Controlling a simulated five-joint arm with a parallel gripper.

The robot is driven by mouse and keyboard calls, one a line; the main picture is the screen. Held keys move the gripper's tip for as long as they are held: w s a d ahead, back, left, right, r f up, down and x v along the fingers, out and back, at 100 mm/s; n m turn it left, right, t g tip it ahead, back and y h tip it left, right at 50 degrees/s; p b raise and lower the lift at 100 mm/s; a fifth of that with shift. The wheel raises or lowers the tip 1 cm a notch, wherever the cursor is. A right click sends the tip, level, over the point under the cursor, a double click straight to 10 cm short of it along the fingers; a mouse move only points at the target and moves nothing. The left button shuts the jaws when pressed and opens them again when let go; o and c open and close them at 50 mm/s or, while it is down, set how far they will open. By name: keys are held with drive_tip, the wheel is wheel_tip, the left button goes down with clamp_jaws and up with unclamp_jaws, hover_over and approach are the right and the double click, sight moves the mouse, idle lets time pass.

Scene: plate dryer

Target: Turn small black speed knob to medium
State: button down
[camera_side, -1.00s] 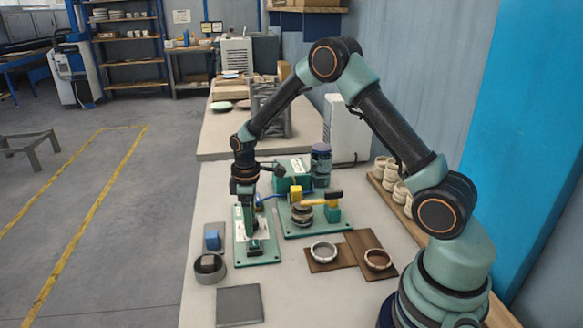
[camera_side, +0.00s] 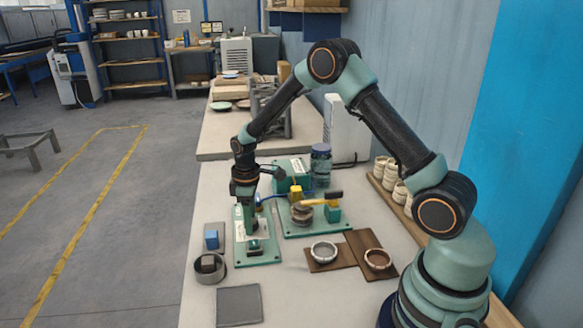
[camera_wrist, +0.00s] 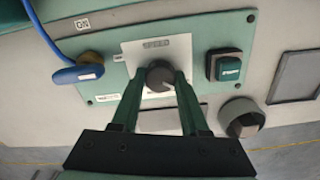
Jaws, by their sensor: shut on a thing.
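In the wrist view, the small black speed knob (camera_wrist: 159,74) sits on a white label plate (camera_wrist: 190,45) on the green panel (camera_wrist: 105,58). The fingertips of my gripper (camera_wrist: 159,82) are on either side of the knob, shut on it.
A blue-handled part (camera_wrist: 78,74) is left of the knob and a green switch (camera_wrist: 224,66) right of it. A round grey dish (camera_side: 211,275) holding a block, a blue block (camera_side: 211,239) and a dark square pad (camera_side: 239,306) lie nearby. A yellow-handled tool (camera_side: 320,201) is to the right.

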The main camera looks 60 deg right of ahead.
drive_tip(key=m, duration=0.7)
drive_tip(key=shift+d+m, duration=0.1)
drive_tip(key=shift+m, duration=0.3)
drive_tip(key=m, duration=0.3)
drive_tip(key=shift+m, duration=2)
drive_tip(key=shift+r, duration=0.1)
drive_tip(key=shift+c, duration=2)
unclamp_jaws()
